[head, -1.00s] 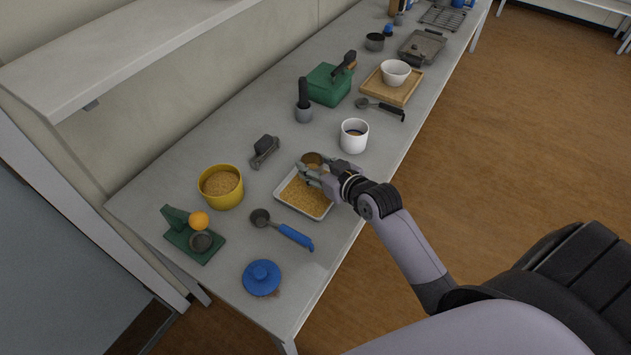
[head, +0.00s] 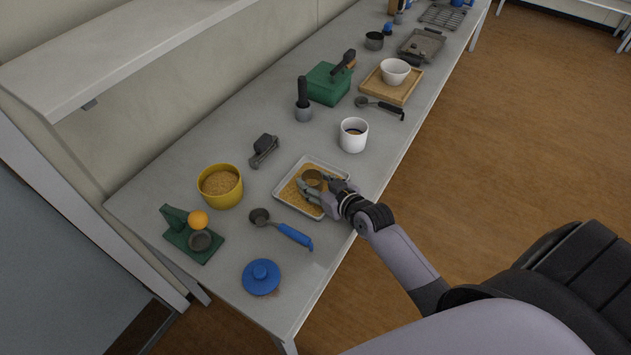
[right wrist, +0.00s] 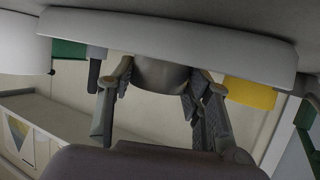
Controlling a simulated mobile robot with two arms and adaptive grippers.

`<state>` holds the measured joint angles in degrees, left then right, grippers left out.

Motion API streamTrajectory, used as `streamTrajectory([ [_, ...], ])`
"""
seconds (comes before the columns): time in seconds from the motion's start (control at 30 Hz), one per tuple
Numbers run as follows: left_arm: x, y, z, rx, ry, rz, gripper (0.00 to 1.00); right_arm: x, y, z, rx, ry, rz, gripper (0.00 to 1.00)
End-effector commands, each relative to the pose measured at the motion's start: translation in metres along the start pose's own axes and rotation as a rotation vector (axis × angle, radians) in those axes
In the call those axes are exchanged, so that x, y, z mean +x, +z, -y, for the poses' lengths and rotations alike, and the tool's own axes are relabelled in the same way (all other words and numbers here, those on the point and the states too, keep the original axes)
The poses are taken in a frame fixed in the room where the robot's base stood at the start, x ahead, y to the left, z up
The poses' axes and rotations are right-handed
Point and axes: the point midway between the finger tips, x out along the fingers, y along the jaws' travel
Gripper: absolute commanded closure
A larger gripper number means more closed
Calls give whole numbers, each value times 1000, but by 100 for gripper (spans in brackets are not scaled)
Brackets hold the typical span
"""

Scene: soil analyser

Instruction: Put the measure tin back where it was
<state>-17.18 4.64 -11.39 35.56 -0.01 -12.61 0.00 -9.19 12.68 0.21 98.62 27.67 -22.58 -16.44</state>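The measure tin (head: 313,177) is a small round cup over the grain-filled white tray (head: 311,158) in the head view. My right gripper (head: 316,187) is shut on it, one finger on each side. In the right wrist view, the grey tin (right wrist: 160,75) sits between the fingers, partly hidden by the pale tray rim (right wrist: 170,38). I cannot tell whether the tin touches the grain or what is inside it. My left gripper is not in view.
A yellow pot (head: 226,198) of grain stands left of the tray. A blue-handled scoop (head: 292,234) lies in front and a white mug (head: 354,140) stands behind. A green stand (head: 185,242) and blue lid (head: 261,282) are near the front end. Bare table lies between tray and mug.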

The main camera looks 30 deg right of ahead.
Motion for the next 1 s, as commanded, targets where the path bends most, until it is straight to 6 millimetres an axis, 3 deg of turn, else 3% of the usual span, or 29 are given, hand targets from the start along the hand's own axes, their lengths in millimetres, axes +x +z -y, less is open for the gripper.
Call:
streamTrajectory([
  [0.23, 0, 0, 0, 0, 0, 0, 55, 0, -1, 0, 0, 0, 0, 36],
  [0.6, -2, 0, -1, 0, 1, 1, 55, -3, -3, 0, 0, 0, 0, 36],
  [0.77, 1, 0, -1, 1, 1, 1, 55, -26, -1, 0, -1, 0, 2, 36],
  [1.0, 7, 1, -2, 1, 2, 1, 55, -78, 0, 0, -1, -1, 3, 36],
])
